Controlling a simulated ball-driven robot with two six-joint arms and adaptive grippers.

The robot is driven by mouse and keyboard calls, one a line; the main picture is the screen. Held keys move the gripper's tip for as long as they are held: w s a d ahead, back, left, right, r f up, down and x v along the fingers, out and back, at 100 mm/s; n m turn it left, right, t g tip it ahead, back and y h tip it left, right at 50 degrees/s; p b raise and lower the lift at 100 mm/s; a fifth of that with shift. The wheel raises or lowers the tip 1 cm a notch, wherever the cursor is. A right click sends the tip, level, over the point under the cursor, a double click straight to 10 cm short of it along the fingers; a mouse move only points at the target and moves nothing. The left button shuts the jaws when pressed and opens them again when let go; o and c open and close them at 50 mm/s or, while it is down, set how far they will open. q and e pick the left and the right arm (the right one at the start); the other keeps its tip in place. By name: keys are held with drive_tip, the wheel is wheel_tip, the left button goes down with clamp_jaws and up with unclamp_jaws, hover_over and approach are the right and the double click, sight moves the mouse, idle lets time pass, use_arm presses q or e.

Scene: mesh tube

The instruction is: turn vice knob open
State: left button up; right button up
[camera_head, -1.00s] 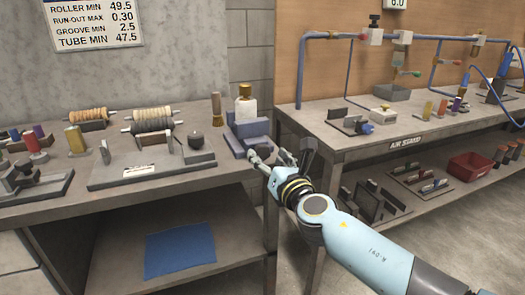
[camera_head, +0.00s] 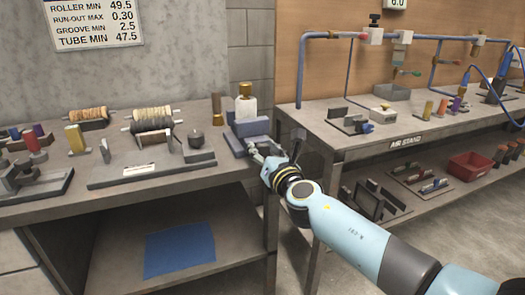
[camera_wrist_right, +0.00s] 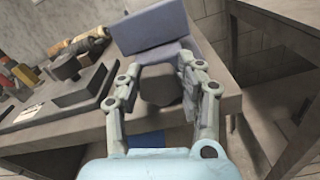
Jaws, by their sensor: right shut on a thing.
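The blue-grey vice (camera_head: 252,127) stands at the right end of the left workbench. In the right wrist view its blue body (camera_wrist_right: 150,25) fills the upper middle. A dark grey, faceted knob (camera_wrist_right: 160,86) sits in front of it, between the fingers of my right gripper (camera_wrist_right: 163,66). My right gripper is shut on the knob, one finger on each side. In the head view my right gripper (camera_head: 262,154) is at the front of the vice and hides the knob. My left gripper is not in view.
A bottle with a gold cap (camera_head: 246,103) stands behind the vice. A flat fixture (camera_head: 152,170) and rollers (camera_head: 153,119) lie to the left on the workbench (camera_head: 60,205). The air stand bench (camera_head: 345,140) is to the right, across a narrow gap.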

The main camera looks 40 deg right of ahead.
drive_tip(key=shift+n, duration=0.4)
drive_tip(key=shift+c, duration=0.3)
drive_tip(key=n+p, duration=0.1)
drive_tip(key=n, duration=0.4)
drive_tip(key=shift+a+n, duration=0.1)
drive_tip(key=shift+n, duration=0.3)
drive_tip(key=n+p, duration=0.1)
drive_tip(key=n, duration=0.4)
drive_tip(key=shift+n, duration=0.3)
drive_tip(key=shift+n, duration=0.3)
drive_tip(key=o, duration=1.2)
drive_tip(key=shift+a, duration=0.1)
